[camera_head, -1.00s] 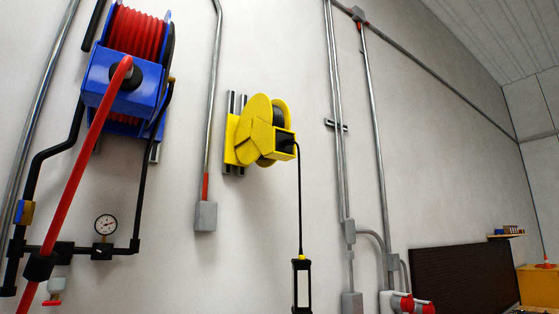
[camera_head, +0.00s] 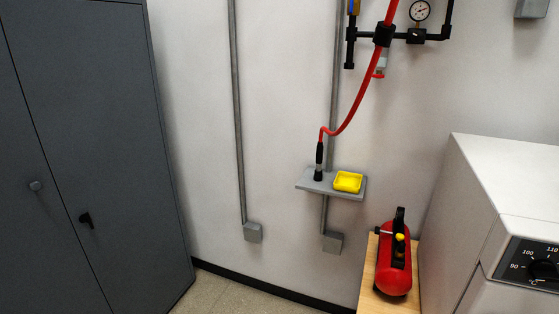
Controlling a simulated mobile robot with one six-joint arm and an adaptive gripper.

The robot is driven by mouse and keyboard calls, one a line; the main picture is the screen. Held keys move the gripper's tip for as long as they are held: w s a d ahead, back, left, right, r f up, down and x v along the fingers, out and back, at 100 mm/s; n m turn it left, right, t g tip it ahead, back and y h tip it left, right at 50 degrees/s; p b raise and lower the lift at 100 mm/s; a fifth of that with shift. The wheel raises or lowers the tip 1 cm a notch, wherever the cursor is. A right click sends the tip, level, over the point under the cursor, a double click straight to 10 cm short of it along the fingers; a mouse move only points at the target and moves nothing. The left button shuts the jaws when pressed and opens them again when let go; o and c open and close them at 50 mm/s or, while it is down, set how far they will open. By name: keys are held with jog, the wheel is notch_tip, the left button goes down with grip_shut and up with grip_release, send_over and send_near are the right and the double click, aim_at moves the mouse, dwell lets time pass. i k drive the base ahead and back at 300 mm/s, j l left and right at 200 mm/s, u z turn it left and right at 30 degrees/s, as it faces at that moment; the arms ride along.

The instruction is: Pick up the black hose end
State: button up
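The black hose end (camera_head: 319,160) stands upright on a small grey wall shelf (camera_head: 312,187), towards its left side. A red hose (camera_head: 357,103) runs from its top up to the black pipe fittings on the wall. My gripper is not in view.
A dark grey cabinet (camera_head: 95,160) stands at the left. At the right is a white machine (camera_head: 485,190) with a temperature dial. A red tank (camera_head: 394,265) stands on a wooden surface (camera_head: 370,290) below the shelf. Open floor (camera_head: 225,293) shows between cabinet and wooden surface.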

aim_at(320, 149)
jog(key=i+j+z, duration=0.15)
jog(key=i+j, duration=0.2)
jog(key=i+j+z, duration=0.2)
jog(key=i+j, duration=0.15)
jog(key=i+j+z, duration=0.15)
jog(key=i+j, duration=0.2)
jog(key=i+j+z, duration=0.2)
jog(key=j, duration=0.4)
jog(key=i, duration=0.1)
